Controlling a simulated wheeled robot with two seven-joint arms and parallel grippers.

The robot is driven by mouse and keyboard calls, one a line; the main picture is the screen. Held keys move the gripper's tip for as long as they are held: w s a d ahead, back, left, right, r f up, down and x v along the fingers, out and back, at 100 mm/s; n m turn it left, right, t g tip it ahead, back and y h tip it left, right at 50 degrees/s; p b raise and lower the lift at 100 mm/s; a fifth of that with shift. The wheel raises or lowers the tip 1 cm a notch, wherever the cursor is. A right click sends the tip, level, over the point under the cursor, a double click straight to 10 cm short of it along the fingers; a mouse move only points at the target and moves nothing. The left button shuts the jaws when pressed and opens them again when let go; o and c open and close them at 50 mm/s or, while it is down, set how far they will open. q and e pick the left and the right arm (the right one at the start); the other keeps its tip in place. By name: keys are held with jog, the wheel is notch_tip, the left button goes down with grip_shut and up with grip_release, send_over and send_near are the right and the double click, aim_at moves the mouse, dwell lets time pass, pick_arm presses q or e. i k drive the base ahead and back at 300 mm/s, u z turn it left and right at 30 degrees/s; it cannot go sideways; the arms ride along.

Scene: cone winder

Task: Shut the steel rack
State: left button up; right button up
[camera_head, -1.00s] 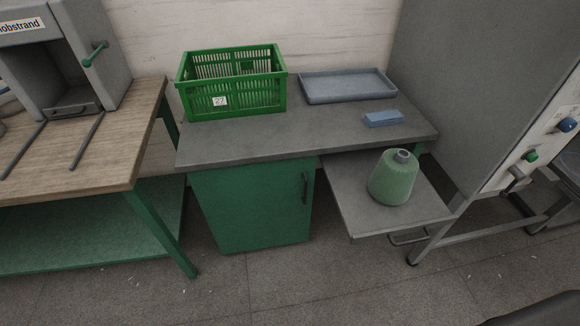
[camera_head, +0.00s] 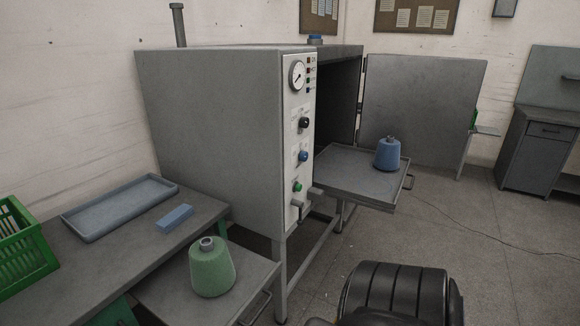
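A grey steel rack (camera_head: 352,172) is pulled out of the open front of the large grey steel cabinet (camera_head: 215,120). It sticks out to the right, with a handle (camera_head: 409,182) at its outer end. A blue cone of yarn (camera_head: 387,154) stands upright on it. A second grey pull-out shelf (camera_head: 165,300) extends from under the worktop at lower left, bearing an upright green cone of yarn (camera_head: 211,267). Neither of my grippers shows in the head view.
The cabinet door (camera_head: 421,105) stands wide open behind the rack. A control panel (camera_head: 300,140) faces right. A blue-grey tray (camera_head: 120,205), a blue block (camera_head: 174,218) and a green crate (camera_head: 22,245) sit on the worktop. Floor right of the rack is clear, except a thin cable.

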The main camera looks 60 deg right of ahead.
aim_at(348, 173)
jog(key=z, duration=0.3)
jog(key=k, duration=1)
jog(key=z, duration=1.7)
jog(key=i, duration=0.7)
jog(key=z, duration=0.5)
jog(key=k, duration=0.55)
jog(key=z, duration=0.5)
jog(key=i, duration=1.65)
jog(key=u, duration=1.3)
jog(key=i, duration=0.5)
jog(key=u, duration=0.5)
